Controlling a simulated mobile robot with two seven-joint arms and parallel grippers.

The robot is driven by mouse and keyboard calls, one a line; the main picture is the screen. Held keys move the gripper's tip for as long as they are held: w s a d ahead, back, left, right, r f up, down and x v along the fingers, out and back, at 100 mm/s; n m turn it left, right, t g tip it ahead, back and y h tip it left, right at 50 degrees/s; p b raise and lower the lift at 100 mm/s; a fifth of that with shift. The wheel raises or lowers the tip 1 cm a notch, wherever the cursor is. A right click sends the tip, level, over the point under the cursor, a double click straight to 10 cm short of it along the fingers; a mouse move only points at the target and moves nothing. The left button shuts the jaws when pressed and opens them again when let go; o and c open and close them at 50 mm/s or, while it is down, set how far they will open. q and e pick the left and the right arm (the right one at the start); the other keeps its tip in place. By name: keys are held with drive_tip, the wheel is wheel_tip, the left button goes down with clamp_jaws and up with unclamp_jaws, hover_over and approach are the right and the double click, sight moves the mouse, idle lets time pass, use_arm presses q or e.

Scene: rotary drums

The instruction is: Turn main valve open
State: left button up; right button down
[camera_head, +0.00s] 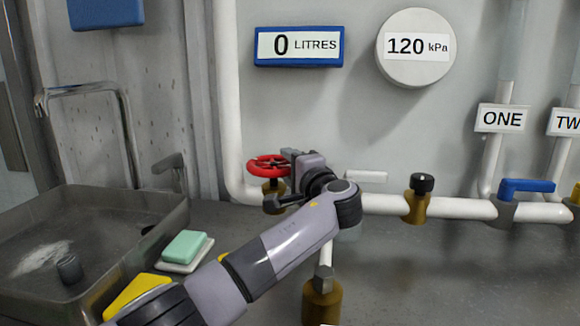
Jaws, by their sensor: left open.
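A red handwheel valve (262,165) sits on a brass body on the white pipe, left of centre. I take it as the main valve, though I see no label on it. My left gripper (283,180) is open at the wheel's right side, and its hand hides that part of the wheel. I cannot tell whether the fingers touch the wheel. My right gripper is not in view.
A blue lever (527,186) and a brass fitting with a black knob (421,184) sit on the pipe to the right. Gauges read 0 litres (298,46) and 120 kPa (416,46). A sink (40,210) and green soap (184,246) stand at left.

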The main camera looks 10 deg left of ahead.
use_arm(q)
drive_tip(key=v, duration=0.7)
drive_tip(key=shift+b, duration=0.3)
drive_tip(key=shift+s, duration=0.1)
